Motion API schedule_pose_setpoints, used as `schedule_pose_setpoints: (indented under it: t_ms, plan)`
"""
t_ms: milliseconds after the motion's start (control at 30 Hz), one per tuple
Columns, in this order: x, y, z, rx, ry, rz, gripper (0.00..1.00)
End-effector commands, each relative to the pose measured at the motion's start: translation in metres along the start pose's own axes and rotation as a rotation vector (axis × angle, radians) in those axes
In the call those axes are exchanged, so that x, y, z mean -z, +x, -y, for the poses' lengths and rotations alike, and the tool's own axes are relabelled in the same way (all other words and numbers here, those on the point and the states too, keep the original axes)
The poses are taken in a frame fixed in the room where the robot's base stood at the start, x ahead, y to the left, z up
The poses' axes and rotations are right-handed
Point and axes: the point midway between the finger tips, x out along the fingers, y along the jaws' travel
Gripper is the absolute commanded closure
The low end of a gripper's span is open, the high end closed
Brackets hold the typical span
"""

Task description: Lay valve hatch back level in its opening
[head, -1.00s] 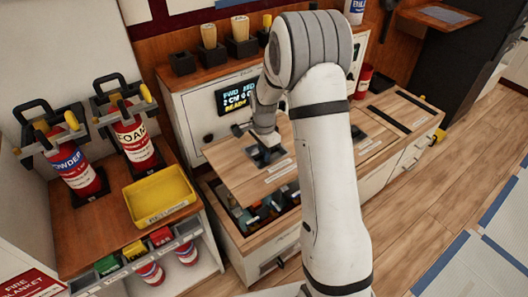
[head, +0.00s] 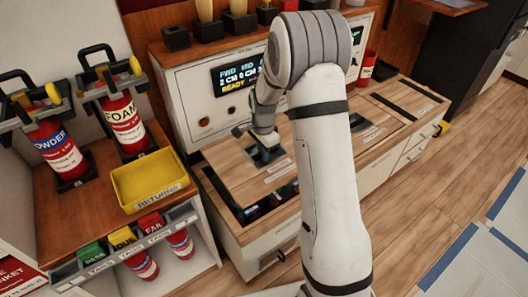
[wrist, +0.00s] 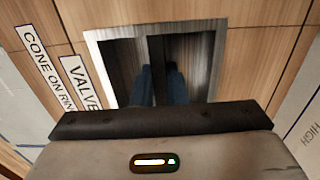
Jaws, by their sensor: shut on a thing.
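The valve hatch (head: 225,163) is a wooden panel with a metal-framed recess (wrist: 190,27) and a bar (wrist: 156,65) across it. Its label (wrist: 85,78) reads "VALVE". My gripper (wrist: 161,85) has its two blue fingers in the recess, one on each side of the bar, and is shut on it. In the head view my gripper (head: 267,152) is at the hatch's recess, partly hidden by my wrist. The hatch is over its opening (head: 262,210), and a dark gap with items inside shows along its front edge. My arm hides the hatch's right side.
A bench panel with a lit display (head: 233,78) stands behind the hatch. A yellow returns tray (head: 150,182) and red extinguishers (head: 127,124) are at left. A second hatch area (head: 365,130) is right of my arm.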

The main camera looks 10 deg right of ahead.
Motion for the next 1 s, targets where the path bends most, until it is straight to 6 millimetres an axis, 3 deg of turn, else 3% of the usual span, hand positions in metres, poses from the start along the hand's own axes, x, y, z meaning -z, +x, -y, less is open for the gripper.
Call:
schedule_pose_setpoints:
  t_ms: [233, 1000]
  plan:
    - [-0.003, -0.003, 0.001, 0.003, -0.001, -0.004, 1.0]
    - [-0.003, 0.055, 0.001, 0.003, -0.001, -0.004, 1.0]
